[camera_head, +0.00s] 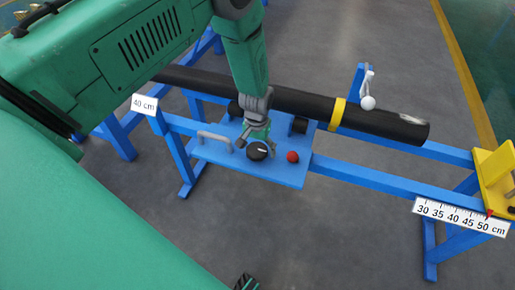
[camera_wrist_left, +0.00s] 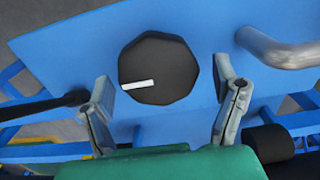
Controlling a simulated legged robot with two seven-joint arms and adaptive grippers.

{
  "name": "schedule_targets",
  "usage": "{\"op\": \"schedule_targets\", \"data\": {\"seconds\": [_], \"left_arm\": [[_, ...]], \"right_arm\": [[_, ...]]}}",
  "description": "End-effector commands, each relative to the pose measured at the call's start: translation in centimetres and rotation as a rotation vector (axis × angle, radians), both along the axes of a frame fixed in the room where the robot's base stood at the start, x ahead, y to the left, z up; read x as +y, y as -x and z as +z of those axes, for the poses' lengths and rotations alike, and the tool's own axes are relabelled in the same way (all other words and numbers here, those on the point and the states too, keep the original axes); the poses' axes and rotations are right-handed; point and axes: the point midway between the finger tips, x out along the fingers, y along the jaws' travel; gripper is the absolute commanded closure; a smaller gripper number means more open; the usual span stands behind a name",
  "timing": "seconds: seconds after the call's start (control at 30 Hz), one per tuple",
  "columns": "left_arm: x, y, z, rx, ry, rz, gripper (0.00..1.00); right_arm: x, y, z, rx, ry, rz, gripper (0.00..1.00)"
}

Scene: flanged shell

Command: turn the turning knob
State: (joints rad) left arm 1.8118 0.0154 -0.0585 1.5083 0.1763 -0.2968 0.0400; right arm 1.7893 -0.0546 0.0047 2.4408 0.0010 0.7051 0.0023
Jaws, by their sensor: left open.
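The turning knob (camera_head: 257,151) is a dark round disc with a white pointer line, set on a blue panel (camera_head: 225,158). In the left wrist view the knob (camera_wrist_left: 172,88) looks many-sided, and its white line (camera_wrist_left: 138,84) runs from near the centre toward the left edge. My left gripper (camera_head: 258,138) is right at the knob in the head view. In the left wrist view my left gripper (camera_wrist_left: 165,100) is open, one finger to each side of the knob's lower part, with visible gaps. My right gripper is not clearly seen.
A red ball-shaped button (camera_head: 292,157) and a grey handle (camera_head: 215,141) flank the knob. A long black pipe (camera_head: 385,122) with a yellow band (camera_head: 337,114) lies behind. A white-knobbed lever (camera_head: 368,102) stands beyond it. A ruler scale (camera_head: 460,217) and yellow bracket (camera_head: 494,178) are at right.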

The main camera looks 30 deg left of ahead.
Motion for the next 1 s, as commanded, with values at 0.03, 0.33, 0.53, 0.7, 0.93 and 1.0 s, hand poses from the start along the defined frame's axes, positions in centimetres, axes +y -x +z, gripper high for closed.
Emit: {"op": "schedule_targets", "data": {"seconds": [0.03, 0.33, 0.53, 0.7, 0.93, 1.0], "left_arm": [[0.0, 0.1, 0.0, 0.002, 0.0, -0.001, 0.19], [-0.1, -0.1, 4.3, 0.0, 0.001, -0.001, 0.19], [0.0, -0.2, 8.5, -0.002, 0.0, -0.001, 0.19], [0.1, -0.2, 10.9, -0.001, 0.0, 0.0, 0.19], [0.1, -0.1, 11.8, 0.001, 0.0, 0.0, 0.19], [0.1, -0.1, 11.8, 0.002, 0.0, 0.0, 0.19]], "right_arm": [[0.0, 0.1, 0.0, -0.002, 0.0, 0.0, 1.0], [0.0, 0.2, 0.1, -0.003, 0.0, 0.0, 1.0], [0.0, 0.2, 0.1, -0.003, 0.0, 0.0, 1.0], [0.0, 0.2, 0.1, -0.003, 0.0, 0.0, 1.0], [0.0, 0.2, 0.1, -0.003, 0.0, 0.0, 1.0], [0.0, 0.2, 0.1, -0.003, 0.0, 0.0, 1.0]]}}
